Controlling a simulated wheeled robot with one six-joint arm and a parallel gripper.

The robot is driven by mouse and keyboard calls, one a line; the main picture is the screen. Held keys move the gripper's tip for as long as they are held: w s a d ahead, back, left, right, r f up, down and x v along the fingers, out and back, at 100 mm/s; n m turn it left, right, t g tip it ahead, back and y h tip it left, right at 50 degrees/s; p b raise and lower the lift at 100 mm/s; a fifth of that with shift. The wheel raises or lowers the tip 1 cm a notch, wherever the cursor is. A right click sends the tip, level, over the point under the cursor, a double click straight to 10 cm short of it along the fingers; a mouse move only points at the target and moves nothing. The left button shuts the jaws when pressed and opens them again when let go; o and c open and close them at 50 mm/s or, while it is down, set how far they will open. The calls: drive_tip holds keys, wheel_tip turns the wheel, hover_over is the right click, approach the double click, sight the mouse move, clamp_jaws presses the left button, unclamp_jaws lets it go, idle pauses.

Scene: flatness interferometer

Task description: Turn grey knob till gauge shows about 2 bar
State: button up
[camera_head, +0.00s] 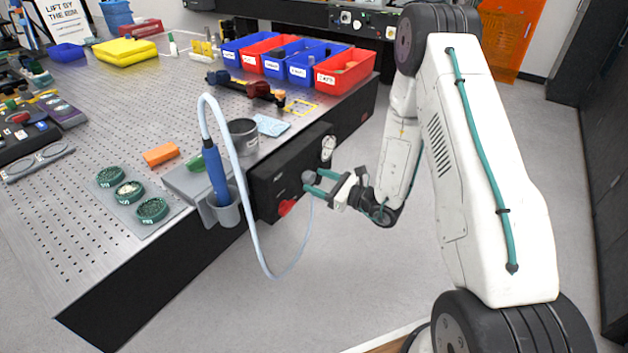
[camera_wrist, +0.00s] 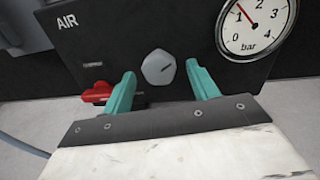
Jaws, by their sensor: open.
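The grey knob (camera_wrist: 158,67) is on the black AIR panel (camera_wrist: 190,30), and a short dark mark on it points to the upper right. In the head view the knob (camera_head: 308,177) shows at my fingertips. My gripper (camera_wrist: 161,76) is open, with one teal finger on each side of the knob and a visible gap on both sides. I cannot tell how deep the fingers reach around it. In the head view my gripper (camera_head: 316,182) faces the panel. The round white gauge (camera_wrist: 258,26) has a red needle between 1 and 2 bar, nearer 1.
A red lever (camera_wrist: 97,92) sits on the panel left of the knob, close to my left finger. A pale hose (camera_head: 262,250) hangs in a loop left of my gripper. A grey holder (camera_head: 222,212) with a blue tool stands at the bench edge. Floor is clear below.

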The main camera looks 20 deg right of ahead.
drive_tip(key=shift+x, duration=0.9)
drive_tip(key=c, duration=1)
drive_tip(key=shift+s+m, duration=0.1)
drive_tip(key=shift+m, duration=0.4)
drive_tip(key=o, duration=1)
